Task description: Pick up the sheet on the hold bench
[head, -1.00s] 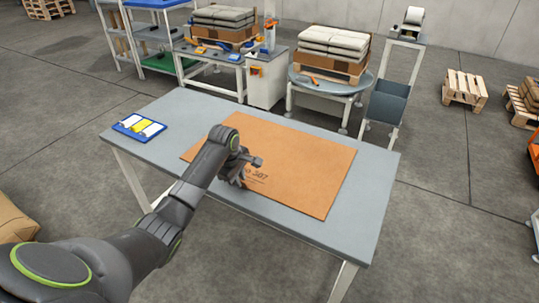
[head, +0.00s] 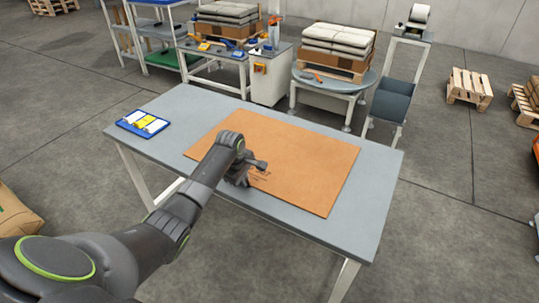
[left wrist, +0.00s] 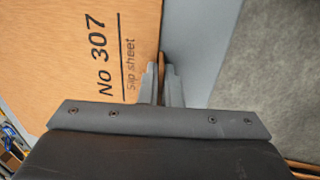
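The slip sheet (head: 300,160) is a large flat brown board with black print, lying on the grey hold bench (head: 345,235). My left gripper (head: 240,180) is at the sheet's front edge, left of its middle. In the left wrist view the sheet (left wrist: 60,60) fills the left side, with "No 307" and "Slip sheet" readable. There the fingers of my left gripper (left wrist: 161,80) are close together, with the sheet's edge running between them. The sheet still looks flat on the bench. My right gripper is not in view.
Behind stand a round table with a stacked pallet (head: 335,77), a workbench (head: 215,55) and a bin stand (head: 390,103). Pallets (head: 468,88) stand on the floor at right.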

